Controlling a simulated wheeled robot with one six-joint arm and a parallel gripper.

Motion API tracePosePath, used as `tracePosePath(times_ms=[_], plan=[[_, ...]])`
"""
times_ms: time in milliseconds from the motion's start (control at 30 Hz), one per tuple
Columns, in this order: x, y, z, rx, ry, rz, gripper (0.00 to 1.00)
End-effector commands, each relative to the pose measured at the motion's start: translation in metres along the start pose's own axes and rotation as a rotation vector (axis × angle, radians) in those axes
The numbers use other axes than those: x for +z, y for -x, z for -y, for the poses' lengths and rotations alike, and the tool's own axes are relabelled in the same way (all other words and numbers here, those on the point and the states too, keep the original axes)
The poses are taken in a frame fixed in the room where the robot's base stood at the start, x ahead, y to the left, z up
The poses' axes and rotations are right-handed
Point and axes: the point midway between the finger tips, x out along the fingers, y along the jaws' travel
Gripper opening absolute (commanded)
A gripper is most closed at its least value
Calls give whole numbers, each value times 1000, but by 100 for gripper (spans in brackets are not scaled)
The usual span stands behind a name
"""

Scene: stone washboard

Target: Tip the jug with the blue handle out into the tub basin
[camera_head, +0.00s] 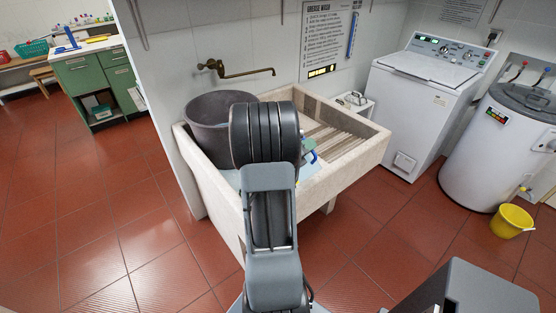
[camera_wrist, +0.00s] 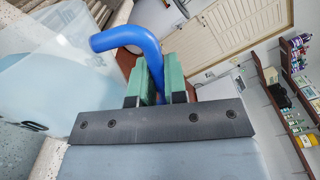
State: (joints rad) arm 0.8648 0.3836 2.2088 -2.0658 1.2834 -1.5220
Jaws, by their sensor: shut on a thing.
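The jug (camera_wrist: 65,85) is translucent, with pale blue liquid visible inside, and fills the left of the wrist view. Its blue handle (camera_wrist: 125,36) runs between the green pads of my gripper (camera_wrist: 160,78), which is shut on it. In the head view a bit of the blue handle (camera_head: 314,156) shows just right of my arm, over the stone sink. My arm hides most of the jug and gripper there, so I cannot tell the jug's tilt. A dark grey round tub (camera_head: 207,112) stands in the left part of the stone sink (camera_head: 350,165), left of my arm.
A ribbed washboard slope (camera_head: 330,135) forms the sink's right part. A white washing machine (camera_head: 415,110) and a white cylinder (camera_head: 495,150) stand right. A yellow bucket (camera_head: 511,222) sits on the red tiled floor.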

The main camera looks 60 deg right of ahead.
Motion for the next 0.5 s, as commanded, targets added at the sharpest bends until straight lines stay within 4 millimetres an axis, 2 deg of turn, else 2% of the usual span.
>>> tracePosePath(times_ms=[500], plan=[[4,-2,2,-4,70,-4,0]])
